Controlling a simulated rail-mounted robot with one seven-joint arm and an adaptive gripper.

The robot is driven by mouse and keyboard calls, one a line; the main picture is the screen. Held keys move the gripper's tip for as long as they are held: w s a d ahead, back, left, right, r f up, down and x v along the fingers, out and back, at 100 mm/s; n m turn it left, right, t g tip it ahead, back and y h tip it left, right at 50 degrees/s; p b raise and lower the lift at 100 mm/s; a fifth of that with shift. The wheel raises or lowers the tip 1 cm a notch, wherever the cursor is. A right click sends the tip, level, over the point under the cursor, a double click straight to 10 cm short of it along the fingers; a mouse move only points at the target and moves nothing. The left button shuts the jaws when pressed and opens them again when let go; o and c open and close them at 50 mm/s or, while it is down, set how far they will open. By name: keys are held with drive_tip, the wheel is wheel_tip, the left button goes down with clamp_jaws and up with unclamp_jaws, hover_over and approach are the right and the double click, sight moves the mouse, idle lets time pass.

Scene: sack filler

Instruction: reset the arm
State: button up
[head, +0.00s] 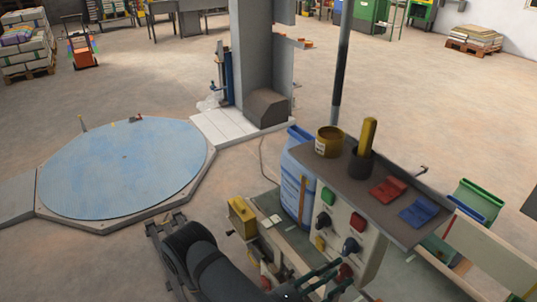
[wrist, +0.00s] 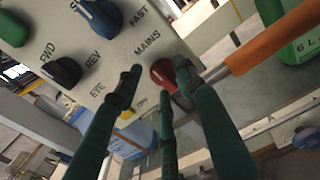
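Nothing is seen held. A blue knob (wrist: 97,17) near FAST and a black knob (wrist: 62,71) near FWD and REV sit to the left. My dark arm comes in from the bottom of the head view.
An orange handle (wrist: 265,45) on a grey rod reaches close to the right finger. A yellow box (head: 242,216) stands left of the panel. Floor beyond the blue turntable (head: 122,165) is open.

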drive_tip(key=shift+m, duration=0.4)
drive_tip(key=b+v, duration=0.3)
drive_tip(key=v, duration=0.8)
drive_tip(key=w+d+m+g+h+b, duration=0.1)
drive_tip(key=w+d+m, duration=0.1)
drive_tip(key=m, duration=0.2)
drive_tip(key=w+d+m+g+h+b, duration=0.1)
drive_tip(key=w+d+m+h, duration=0.1)
drive_tip(key=d+m, duration=0.1)
drive_tip(key=w+d+m+g+h+b, duration=0.1)
drive_tip(key=w+d+m+g, duration=0.1)
drive_tip(key=m, duration=0.4)
drive_tip(key=shift+w+d+f, duration=0.15)
drive_tip(key=shift+d+f, duration=0.25)
drive_tip(key=shift+d, duration=0.05)
drive_tip(key=shift+s+a+f+n+t+b, duration=0.5)
drive_tip(key=shift+n+t, duration=0.6)
drive_tip(key=shift+n, duration=1.25)
drive_tip(key=shift+s+a+f+n+t+b, duration=0.55)
drive_tip(key=shift+n+t, duration=0.55)
drive_tip(key=shift+n, duration=1.2)
drive_tip(key=shift+s+a+f+n+t+b, duration=0.5)
drive_tip(key=shift+n+t, duration=0.6)
drive_tip(key=shift+n, duration=1.25)
drive_tip(key=shift+s+a+r, duration=0.1)
drive_tip(key=shift+r, duration=0.05)
